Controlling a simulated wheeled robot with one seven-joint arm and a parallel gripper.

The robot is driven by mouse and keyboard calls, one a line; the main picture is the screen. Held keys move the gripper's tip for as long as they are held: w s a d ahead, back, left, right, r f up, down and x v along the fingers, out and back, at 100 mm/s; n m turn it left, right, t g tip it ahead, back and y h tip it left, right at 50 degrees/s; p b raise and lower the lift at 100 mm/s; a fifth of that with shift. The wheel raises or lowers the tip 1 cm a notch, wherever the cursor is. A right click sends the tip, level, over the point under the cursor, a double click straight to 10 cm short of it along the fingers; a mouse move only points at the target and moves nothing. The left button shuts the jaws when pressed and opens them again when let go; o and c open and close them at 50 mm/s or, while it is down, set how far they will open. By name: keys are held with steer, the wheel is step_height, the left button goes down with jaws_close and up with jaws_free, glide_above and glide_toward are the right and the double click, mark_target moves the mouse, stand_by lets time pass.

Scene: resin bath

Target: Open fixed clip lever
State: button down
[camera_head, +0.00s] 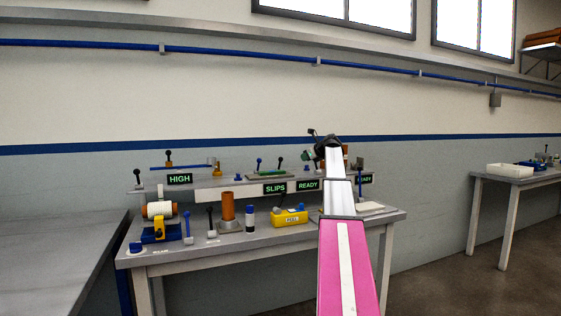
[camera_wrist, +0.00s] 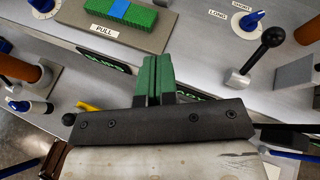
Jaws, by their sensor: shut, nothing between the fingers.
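My gripper (camera_wrist: 155,62) shows in the wrist view as two green fingers pressed together on a dark bar, with nothing between them. It hovers over the raised shelf of the bench. A black-knobbed lever (camera_wrist: 264,53) on a grey base stands to its right, apart from the fingers, with its knob leaning to the upper right. No label names it, so I cannot tell whether it is the fixed clip lever. In the head view my arm reaches the right part of the bench, and the fingertips are hard to make out there.
A green block with a blue band (camera_wrist: 121,12) lies on a plate marked PULL. A blue knob (camera_wrist: 248,20) marked LONG and SHORT is at the upper right. The bench (camera_head: 270,238) holds an orange cylinder (camera_head: 228,206) and a yellow block (camera_head: 289,219). Another table (camera_head: 520,180) stands right.

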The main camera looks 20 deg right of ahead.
stand_by(0.3)
steer(key=x, duration=1)
steer(key=shift+w, duration=0.1)
steer(key=shift+w+a+r, duration=0.2)
steer(key=shift+w+a, duration=0.15)
steer(key=shift+w, duration=0.1)
steer(key=shift+w+a+r, duration=0.2)
steer(key=shift+w+a, duration=0.1)
steer(key=shift+w, duration=0.15)
steer(key=shift+w+a+r, duration=0.25)
steer(key=shift+w+a, duration=0.15)
steer(key=shift+w, duration=0.2)
